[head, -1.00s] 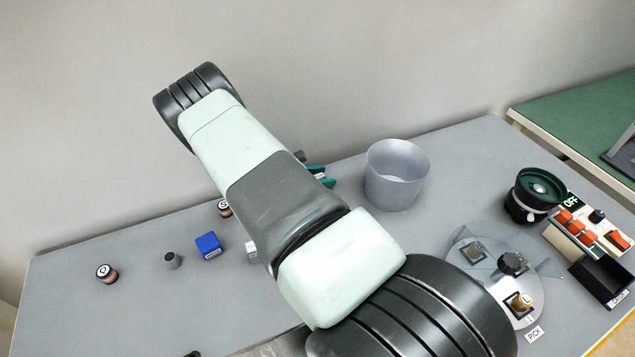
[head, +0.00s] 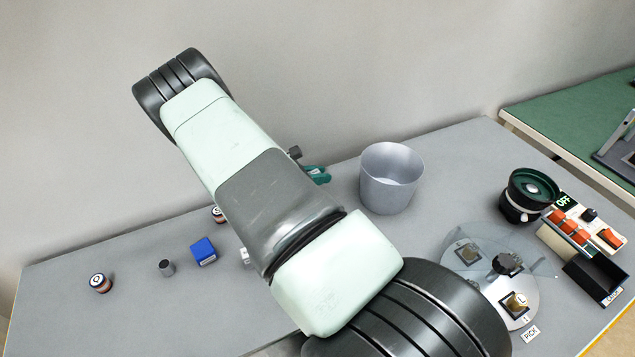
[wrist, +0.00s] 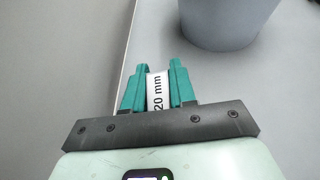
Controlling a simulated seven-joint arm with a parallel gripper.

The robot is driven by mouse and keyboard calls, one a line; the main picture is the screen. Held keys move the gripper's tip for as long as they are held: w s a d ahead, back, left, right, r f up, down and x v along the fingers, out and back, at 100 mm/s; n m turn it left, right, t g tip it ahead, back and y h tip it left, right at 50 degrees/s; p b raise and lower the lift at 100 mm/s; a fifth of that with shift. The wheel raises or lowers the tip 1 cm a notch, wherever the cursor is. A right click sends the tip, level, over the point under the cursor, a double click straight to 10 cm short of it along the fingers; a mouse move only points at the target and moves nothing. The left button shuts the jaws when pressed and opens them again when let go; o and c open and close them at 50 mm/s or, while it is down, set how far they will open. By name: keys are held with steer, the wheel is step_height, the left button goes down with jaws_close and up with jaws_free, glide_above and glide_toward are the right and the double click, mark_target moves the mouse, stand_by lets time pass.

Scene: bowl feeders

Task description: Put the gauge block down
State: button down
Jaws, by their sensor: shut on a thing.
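The gauge block (wrist: 157,92) is white with black "20 mm" lettering. In the wrist view it sits between the two teal fingers of my gripper (wrist: 161,74), which is shut on it. In the head view the teal fingers (head: 318,175) show just left of the grey bin, partly behind my arm, and the block is hidden there. I cannot tell whether the block touches the table (head: 120,260).
A grey bin (head: 391,190) stands close to the right of my gripper. A clear disc (head: 470,280), dark bowl feeder (head: 530,195) and switch box (head: 590,232) stand at right.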

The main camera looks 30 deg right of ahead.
step_height(320, 180, up, 6)
steer(key=shift+w+a+r, duration=0.1)
steer(key=shift+w+r, duration=0.05)
steer(key=shift+r, duration=0.05)
steer(key=w+a+n+t+y, duration=0.1)
steer(key=a+n+t, duration=0.1)
steer(key=a, duration=0.5)
steer(key=w+a+n+t, duration=0.2)
steer(key=a+t, duration=0.1)
steer(key=a, duration=0.5)
steer(key=n+t+y, duration=0.7)
steer(key=n+y, duration=0.5)
steer(key=n, duration=0.1)
glide_above(95, 341)
step_height(95, 341, down, 4)
steer(key=shift+f, duration=2.65)
